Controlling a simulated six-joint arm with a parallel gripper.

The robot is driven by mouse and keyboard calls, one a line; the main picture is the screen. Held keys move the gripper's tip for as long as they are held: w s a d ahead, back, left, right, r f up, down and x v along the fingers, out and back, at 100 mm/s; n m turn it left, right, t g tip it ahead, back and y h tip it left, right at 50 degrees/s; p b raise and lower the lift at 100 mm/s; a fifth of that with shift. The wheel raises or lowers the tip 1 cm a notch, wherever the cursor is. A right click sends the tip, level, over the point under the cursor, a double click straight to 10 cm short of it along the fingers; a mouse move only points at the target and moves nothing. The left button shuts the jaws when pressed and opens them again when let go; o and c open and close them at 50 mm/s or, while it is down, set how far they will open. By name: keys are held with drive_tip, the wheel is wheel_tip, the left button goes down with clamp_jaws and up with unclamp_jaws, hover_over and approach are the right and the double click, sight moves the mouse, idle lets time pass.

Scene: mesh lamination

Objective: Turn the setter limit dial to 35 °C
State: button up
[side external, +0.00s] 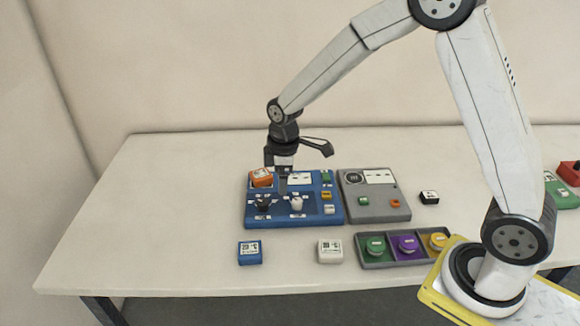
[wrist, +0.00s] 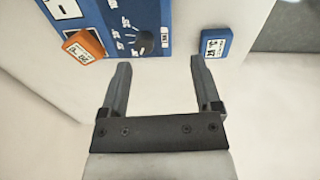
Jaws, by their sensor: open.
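The blue control panel (side external: 314,216) lies on the table in the side view, with a black dial (side external: 263,203) at its front left and a white knob (side external: 297,203) beside it. In the wrist view the black dial (wrist: 145,42) sits on the blue panel (wrist: 107,8) among white number marks. The marks are too blurred to read surely, and I cannot tell where the dial points. My gripper (side external: 279,183) hangs fingers-down over the panel's back part. In the wrist view my gripper (wrist: 161,62) is open and empty, with the dial beyond the fingertips, apart from them.
An orange block (side external: 261,177) sits at the panel's back left corner. A grey panel (side external: 380,212) adjoins on the right. A blue block (side external: 250,252), a white block (side external: 330,251) and a tray (side external: 377,264) of coloured pieces lie in front. The table's left side is clear.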

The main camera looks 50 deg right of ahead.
sight(262, 201)
drive_tip(key=w+f+n, duration=0.1)
drive_tip(key=w, duration=0.1)
drive_tip(key=w+f+n, duration=0.1)
drive_tip(key=w+n, duration=0.1)
drive_tip(key=w+a+f+n, duration=0.1)
drive_tip(key=w, duration=0.1)
drive_tip(key=shift+n+g, duration=0.3)
drive_tip(key=shift+g, duration=0.1)
drive_tip(key=shift+f, duration=3.85)
drive_tip(key=shift+c, duration=0.2)
clamp_jaws()
